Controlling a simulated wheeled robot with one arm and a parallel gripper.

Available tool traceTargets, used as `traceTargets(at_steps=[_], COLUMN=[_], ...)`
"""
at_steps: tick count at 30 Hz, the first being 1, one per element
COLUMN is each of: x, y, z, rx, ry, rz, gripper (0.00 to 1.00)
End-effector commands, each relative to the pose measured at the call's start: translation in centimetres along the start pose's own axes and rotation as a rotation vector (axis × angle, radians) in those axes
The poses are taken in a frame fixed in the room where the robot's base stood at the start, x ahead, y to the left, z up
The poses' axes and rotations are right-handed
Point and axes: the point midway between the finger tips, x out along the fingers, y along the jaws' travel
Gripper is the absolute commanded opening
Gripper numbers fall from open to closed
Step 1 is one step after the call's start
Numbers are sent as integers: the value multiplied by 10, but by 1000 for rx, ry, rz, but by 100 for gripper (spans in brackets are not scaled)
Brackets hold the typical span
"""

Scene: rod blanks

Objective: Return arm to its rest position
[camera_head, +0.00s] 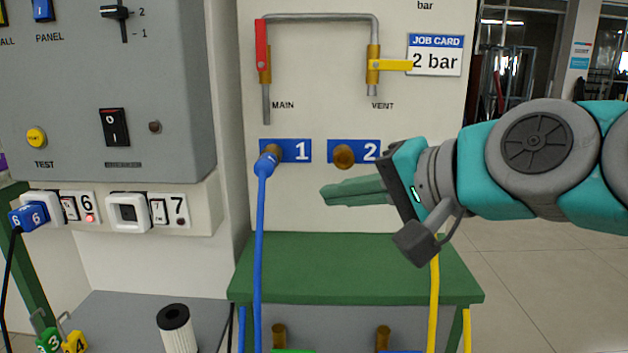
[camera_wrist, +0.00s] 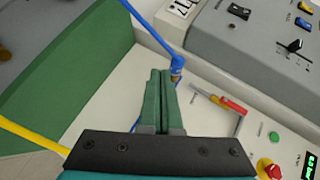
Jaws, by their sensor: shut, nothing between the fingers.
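My gripper (camera_head: 325,195) is in front of the white panel, below port 2, with its green fingers together and empty. In the wrist view the shut fingers (camera_wrist: 160,75) point toward the panel, close to the blue hose end in the picture. My arm reaches in from the right side of the head view. The blue hose (camera_head: 260,220) is on port 1 (camera_head: 273,151) and hangs down past the green bench. Port 2 (camera_head: 343,156) is a bare brass fitting, apart from my fingers.
A green bench (camera_head: 350,265) stands below my gripper. A yellow hose (camera_head: 435,290) hangs at its right. Above are a red main handle (camera_head: 262,45), a yellow vent handle (camera_head: 392,65) and a job card (camera_head: 435,55). A grey control box (camera_head: 75,90) is left. Open floor lies right.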

Motion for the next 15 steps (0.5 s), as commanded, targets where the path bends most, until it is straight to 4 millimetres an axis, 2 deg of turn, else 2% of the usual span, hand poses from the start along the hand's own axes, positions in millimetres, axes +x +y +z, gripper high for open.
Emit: traceTargets(at_steps=[1, 3, 5, 7, 11, 12, 15], x=[14, 28, 34, 35, 21, 12, -13], y=[29, 73, 110, 157, 240, 262, 312], z=[14, 35, 50, 69, 100, 109, 132], rx=[-55, -135, -196, -256, -335, -351, -367], ry=[-27, -80, -128, -199, -352, -401, -533], rz=[95, 231, 341, 470, 694, 754, 889], gripper=[0, 0, 0, 0, 0, 0, 0])
